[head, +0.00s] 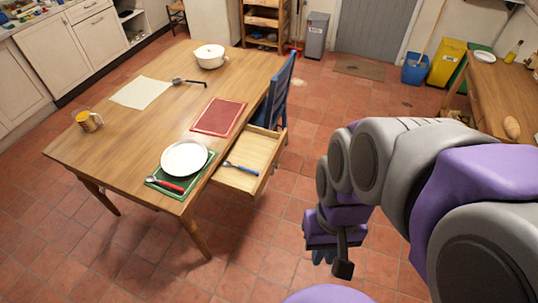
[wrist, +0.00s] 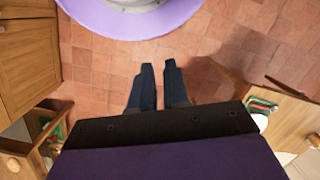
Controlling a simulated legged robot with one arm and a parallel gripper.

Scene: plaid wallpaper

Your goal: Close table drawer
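The wooden table (head: 150,95) stands left of centre in the head view. Its drawer (head: 262,150) is pulled out from the right side of the table. A utensil with a blue handle (head: 240,168) lies in the drawer. My gripper (head: 323,258) hangs over the floor to the right of the drawer and nearer to me, apart from it. In the wrist view the two dark fingers (wrist: 159,68) are parted with bare floor between them, so my gripper is open and empty.
A blue chair (head: 278,95) stands just behind the drawer. A white plate (head: 184,158) sits on a green mat at the table's near corner. A wooden counter (head: 500,90) stands at far right. Tiled floor (head: 285,215) between drawer and gripper is clear.

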